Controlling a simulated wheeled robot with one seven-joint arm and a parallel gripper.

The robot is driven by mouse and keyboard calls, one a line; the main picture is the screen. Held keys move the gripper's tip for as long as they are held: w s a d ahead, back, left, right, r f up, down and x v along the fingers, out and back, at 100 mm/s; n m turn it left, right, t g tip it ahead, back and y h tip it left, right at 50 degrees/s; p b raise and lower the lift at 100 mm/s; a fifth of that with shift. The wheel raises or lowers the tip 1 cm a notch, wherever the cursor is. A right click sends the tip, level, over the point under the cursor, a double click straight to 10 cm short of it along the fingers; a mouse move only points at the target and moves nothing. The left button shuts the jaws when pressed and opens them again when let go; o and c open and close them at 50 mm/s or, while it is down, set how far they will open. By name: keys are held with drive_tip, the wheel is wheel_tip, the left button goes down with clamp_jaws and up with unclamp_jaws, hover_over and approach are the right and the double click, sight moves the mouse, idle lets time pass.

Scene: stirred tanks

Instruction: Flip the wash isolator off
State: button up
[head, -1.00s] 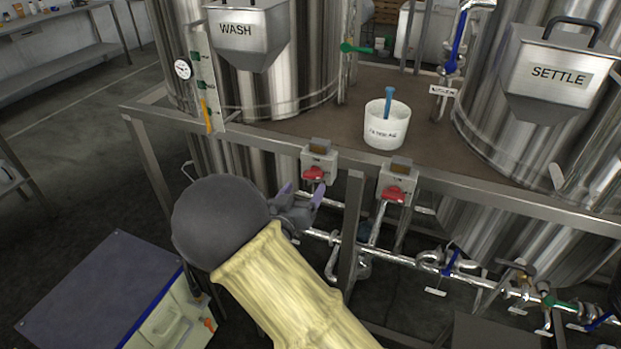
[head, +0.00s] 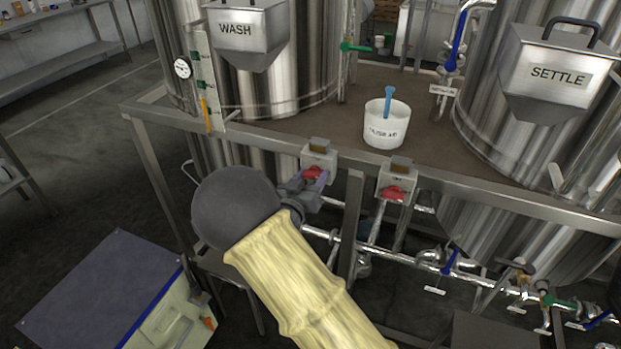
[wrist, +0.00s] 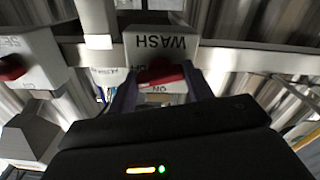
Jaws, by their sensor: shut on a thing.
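The wash isolator (head: 319,160) is a pale box with a red handle, mounted on the front rail of the frame below the WASH tank. In the wrist view its box (wrist: 150,45) reads WASH upside down, with ON marked near the lower edge. My gripper (head: 312,180) is at the front of this box. Its two fingers stand on either side of the red handle (wrist: 160,72) and are shut on it. The handle lies across the box in the wrist view, a little tilted. My gripper body hides the lower part of that view.
A second isolator (head: 397,180) with a red handle sits to the right on the same rail; it shows at left in the wrist view (wrist: 28,62). A white tub (head: 386,133) stands on the deck above. Pipes and valves (head: 440,262) run below right. A cabinet (head: 100,290) stands at lower left.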

drive_tip(key=shift+f+m+b, duration=0.25)
drive_tip(key=shift+m+b, duration=0.55)
drive_tip(key=shift+b, duration=0.15)
drive_tip(key=shift+m+b, duration=0.6)
drive_tip(key=shift+r, duration=0.2)
drive_tip(key=o, duration=1)
